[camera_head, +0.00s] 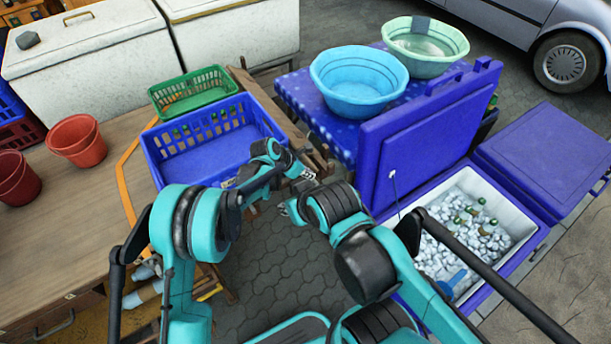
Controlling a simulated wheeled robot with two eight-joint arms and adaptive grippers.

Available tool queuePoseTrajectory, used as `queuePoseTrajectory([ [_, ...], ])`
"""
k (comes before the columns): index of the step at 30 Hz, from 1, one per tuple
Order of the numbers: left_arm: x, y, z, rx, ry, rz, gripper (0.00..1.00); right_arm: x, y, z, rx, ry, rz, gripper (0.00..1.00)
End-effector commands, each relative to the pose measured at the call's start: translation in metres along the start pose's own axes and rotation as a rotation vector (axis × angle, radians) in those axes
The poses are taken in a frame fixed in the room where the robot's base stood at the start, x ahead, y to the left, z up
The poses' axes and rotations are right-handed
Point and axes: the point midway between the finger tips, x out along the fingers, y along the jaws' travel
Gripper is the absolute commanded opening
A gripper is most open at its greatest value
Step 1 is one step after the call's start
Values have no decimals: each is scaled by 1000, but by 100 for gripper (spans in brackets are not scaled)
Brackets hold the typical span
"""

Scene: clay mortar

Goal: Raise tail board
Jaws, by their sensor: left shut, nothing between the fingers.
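No part is clearly recognisable as a tail board. The wooden cart or table (62,240) on the left has an orange metal bar (126,190) along its right end. My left gripper (307,174) is shut and empty, in front of the blue basket (214,160) near the table's right end. My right gripper (285,208) is just below it, small and partly hidden by its own wrist, so its opening cannot be told. Neither gripper visibly holds anything.
A blue ice chest (534,236) with a raised lid (424,135) stands right. Basins, blue (358,82) and green (426,48), sit behind. A green basket (193,91) and red buckets (76,141) are left. Paving (272,268) is open between.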

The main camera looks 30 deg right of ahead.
Motion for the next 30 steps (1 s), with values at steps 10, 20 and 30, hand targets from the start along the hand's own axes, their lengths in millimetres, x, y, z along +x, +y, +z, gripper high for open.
queuePoseTrajectory([
  [10,-9,-1,37,2,275,-2,0,-20,0,-14,0,0,0,30],
  [20,-9,-1,52,0,313,-1,0,-25,0,-18,0,0,0,30],
  [30,-8,0,55,0,312,-1,0,-25,0,-18,0,0,0,30],
])
